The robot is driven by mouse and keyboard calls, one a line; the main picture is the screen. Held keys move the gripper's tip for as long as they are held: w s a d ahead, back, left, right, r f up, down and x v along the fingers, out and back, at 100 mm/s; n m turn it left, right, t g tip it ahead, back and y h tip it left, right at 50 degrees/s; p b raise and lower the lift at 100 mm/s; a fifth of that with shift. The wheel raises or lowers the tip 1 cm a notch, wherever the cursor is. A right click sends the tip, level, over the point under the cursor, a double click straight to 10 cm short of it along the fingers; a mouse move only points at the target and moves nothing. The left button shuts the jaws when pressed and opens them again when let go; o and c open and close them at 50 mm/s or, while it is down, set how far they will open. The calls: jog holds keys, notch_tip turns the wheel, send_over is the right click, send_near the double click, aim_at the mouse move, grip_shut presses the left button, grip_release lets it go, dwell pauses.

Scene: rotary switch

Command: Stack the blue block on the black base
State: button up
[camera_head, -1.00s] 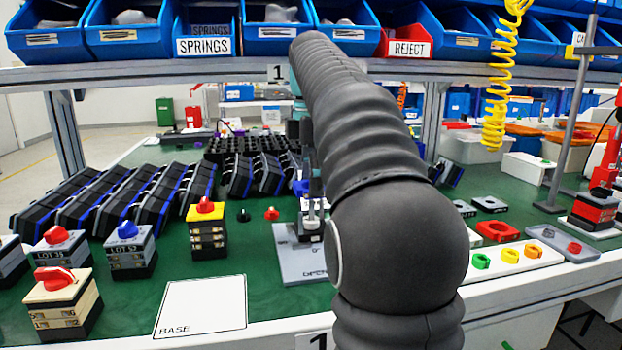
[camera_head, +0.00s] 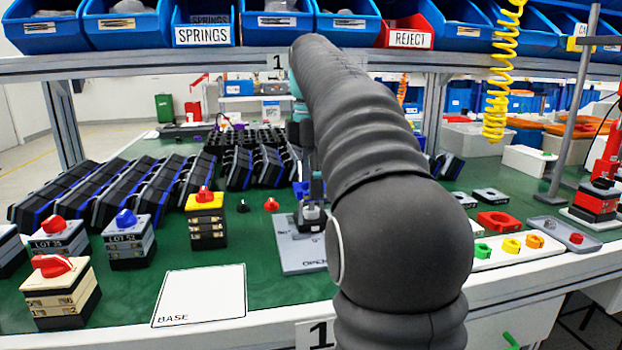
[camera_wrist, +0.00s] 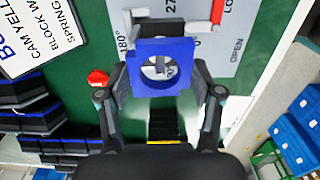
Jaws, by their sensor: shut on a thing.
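In the wrist view my gripper (camera_wrist: 160,75) is shut on the blue block (camera_wrist: 147,49), a square with a round hole. One finger lies on each side of it. The block is held over the grey fixture plate (camera_wrist: 190,38) with angle marks, and a grey part shows through the hole. In the head view my arm hides much of the gripper, and its fingers (camera_head: 316,195) show just left of the arm. A dark part (camera_head: 311,218) stands on the plate (camera_head: 298,255) below them. I cannot tell whether this is the black base, nor whether the block touches anything.
A red handle (camera_wrist: 217,12) and a grey bar (camera_wrist: 130,17) stand by the block. A red knob (camera_head: 271,204) and a black knob (camera_head: 242,206) lie left of the plate. A yellow-topped stack (camera_head: 206,221) stands further left. A white BASE sheet (camera_head: 200,295) lies flat in front.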

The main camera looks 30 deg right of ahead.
jog(key=shift+f+b, duration=0.3)
jog(key=shift+f, duration=0.25)
jog(key=o, duration=1.2)
jog(key=shift+c, duration=0.2)
